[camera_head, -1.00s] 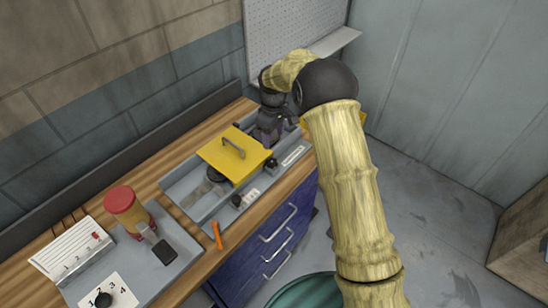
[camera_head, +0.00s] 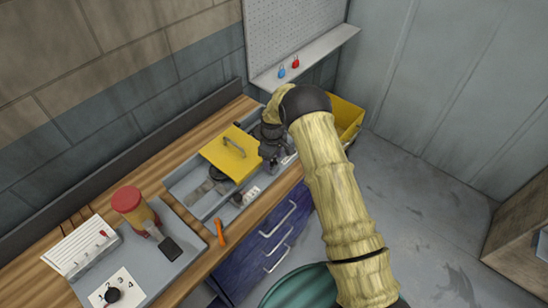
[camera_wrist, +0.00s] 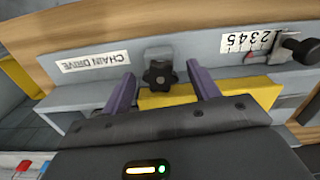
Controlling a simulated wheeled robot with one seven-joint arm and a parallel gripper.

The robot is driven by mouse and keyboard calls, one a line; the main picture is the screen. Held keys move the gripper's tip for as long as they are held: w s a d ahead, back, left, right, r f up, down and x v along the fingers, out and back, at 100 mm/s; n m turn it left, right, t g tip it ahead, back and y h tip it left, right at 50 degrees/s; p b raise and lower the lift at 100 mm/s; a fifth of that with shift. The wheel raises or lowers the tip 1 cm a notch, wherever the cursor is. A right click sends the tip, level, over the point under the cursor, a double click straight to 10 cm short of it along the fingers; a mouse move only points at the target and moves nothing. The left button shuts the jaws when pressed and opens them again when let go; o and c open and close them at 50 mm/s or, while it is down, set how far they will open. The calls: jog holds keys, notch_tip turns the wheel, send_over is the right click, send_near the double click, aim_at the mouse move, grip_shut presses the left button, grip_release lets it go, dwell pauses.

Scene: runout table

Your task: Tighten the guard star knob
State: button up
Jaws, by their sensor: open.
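The black star knob (camera_wrist: 160,75) sits on a small grey bracket in the wrist view, in front of the yellow guard (camera_wrist: 210,93). My gripper (camera_wrist: 162,71) is open, with one purple finger on each side of the knob and a visible gap to each. In the head view the yellow guard (camera_head: 230,153) with its handle lies over the grey machine bed, and my gripper (camera_head: 272,153) is at its right front corner. The star knob is hidden there behind my gripper.
Padlocks (camera_head: 289,68) stand on the shelf.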

jog(key=c, duration=1)
jog(key=shift+o, duration=0.2)
jog(key=shift+d, duration=0.2)
jog(key=shift+a, duration=0.15)
jog(key=shift+f+m+b, duration=0.1)
jog(key=shift+m+b, duration=0.2)
jog(key=shift+b, duration=0.15)
jog(key=m+b, duration=0.2)
jog(key=shift+a+f+b, duration=0.1)
jog(key=shift+a+b, duration=0.05)
jog(key=shift+b, duration=0.15)
jog(key=m+b, duration=0.3)
jog(key=m, duration=0.2)
jog(key=shift+s, duration=0.15)
